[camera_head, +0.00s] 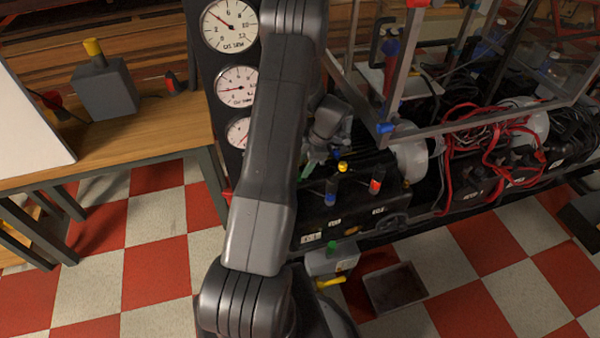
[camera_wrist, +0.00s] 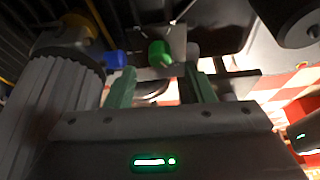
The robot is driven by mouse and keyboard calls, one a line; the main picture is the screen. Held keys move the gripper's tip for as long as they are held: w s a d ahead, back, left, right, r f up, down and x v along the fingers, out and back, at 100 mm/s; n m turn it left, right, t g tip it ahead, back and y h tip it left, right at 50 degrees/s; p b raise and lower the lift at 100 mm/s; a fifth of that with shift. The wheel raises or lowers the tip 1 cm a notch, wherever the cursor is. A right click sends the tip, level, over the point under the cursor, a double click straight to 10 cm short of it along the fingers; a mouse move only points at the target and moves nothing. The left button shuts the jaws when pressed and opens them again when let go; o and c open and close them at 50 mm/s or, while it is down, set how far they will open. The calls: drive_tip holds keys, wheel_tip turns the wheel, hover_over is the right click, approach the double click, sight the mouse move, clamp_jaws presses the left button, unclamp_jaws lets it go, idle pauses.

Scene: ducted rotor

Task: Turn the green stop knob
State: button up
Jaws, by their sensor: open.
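The green stop knob (camera_head: 332,246) stands upright on a small grey box (camera_head: 328,262) at the lower front of the black machine. A green knob also shows in the wrist view (camera_wrist: 160,53), beyond and roughly between the fingertips. My gripper (camera_head: 309,164) is partly hidden behind my arm in the head view, above the machine's front panel. In the wrist view my gripper (camera_wrist: 160,70) has its two pale green fingers spread, with nothing held between them. The knob is apart from the fingers; the exact gap is unclear.
Blue (camera_head: 331,190), yellow-topped (camera_head: 343,166) and red (camera_head: 376,185) controls stand on the panel near my gripper. A yellow lever (camera_head: 331,283) projects below the grey box. A clear framed cover (camera_head: 470,110) and red cables are at right. A tray (camera_head: 395,288) lies low in front.

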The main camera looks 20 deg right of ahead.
drive_tip(key=shift+x, duration=2)
drive_tip(key=c, duration=1)
drive_tip(key=shift+b, duration=0.4)
drive_tip(key=m+b, duration=0.1)
drive_tip(key=m+t+b, duration=0.1)
drive_tip(key=b, duration=0.1)
drive_tip(key=shift+s+f+m, duration=0.1)
drive_tip(key=shift+f+m, duration=0.1)
drive_tip(key=shift+m, duration=0.2)
drive_tip(key=m+t+h+b, duration=0.1)
drive_tip(key=m+b, duration=0.2)
drive_tip(key=shift+m+b, duration=0.3)
drive_tip(key=shift+b, duration=0.1)
drive_tip(key=m+b, duration=0.1)
drive_tip(key=m+t+h+b, duration=0.1)
drive_tip(key=m, duration=0.1)
drive_tip(key=shift+s+a+r+b, duration=0.1)
drive_tip(key=shift+s+a+b, duration=0.05)
drive_tip(key=shift+b, duration=0.15)
drive_tip(key=shift+r+m+t+h+b, duration=0.1)
drive_tip(key=shift+m+t+h+b, duration=0.45)
drive_tip(key=shift+m, duration=1.05)
drive_tip(key=shift+g, duration=0.25)
